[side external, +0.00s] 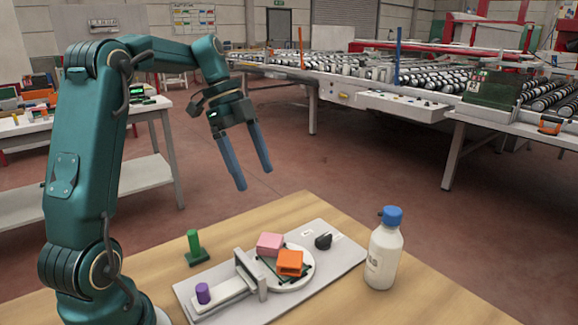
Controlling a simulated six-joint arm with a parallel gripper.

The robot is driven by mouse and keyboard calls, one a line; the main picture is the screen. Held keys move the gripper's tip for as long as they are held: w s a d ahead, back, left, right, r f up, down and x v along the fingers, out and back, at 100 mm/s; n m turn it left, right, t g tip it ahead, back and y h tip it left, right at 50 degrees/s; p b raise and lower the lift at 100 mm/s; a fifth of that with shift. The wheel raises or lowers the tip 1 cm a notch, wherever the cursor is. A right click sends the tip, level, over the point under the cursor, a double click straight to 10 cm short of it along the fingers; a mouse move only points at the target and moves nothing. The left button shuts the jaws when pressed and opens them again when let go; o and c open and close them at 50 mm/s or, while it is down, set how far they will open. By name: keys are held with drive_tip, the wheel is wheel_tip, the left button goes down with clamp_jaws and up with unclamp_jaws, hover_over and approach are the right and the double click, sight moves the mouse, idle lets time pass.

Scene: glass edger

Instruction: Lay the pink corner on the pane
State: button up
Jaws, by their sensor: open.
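The pink corner (270,243) is a small pink block at the back left of a round pale disc (307,272). An orange block (290,262) is just in front of it and to the right. A dark-edged, see-through pane (268,270) seems to lie on the disc, partly hidden by the blocks. I cannot tell whether the pink corner rests on the pane or on the disc beside it. My gripper (254,179) is open and empty, its two blue fingers pointing down, well above the blocks.
The disc is on a grey plate (340,245) with a purple knob (203,293), a metal bracket (250,272) and a black knob (323,241). A green stand (195,248) is left. A blue-capped bottle (384,250) stands right. The wooden table (430,295) is bare at front right.

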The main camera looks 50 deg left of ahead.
drive_tip(key=s+d+f+n+t+y, duration=0.2)
drive_tip(key=s+d+n+t+y, duration=0.2)
drive_tip(key=s+d+n, duration=0.8)
drive_tip(key=shift+s+d+f+n, duration=0.2)
drive_tip(key=shift+d+f+n, duration=0.25)
drive_tip(key=shift+n, duration=0.35)
drive_tip(key=shift+r, duration=0.1)
idle(0.3)
drive_tip(key=shift+c, duration=1.1)
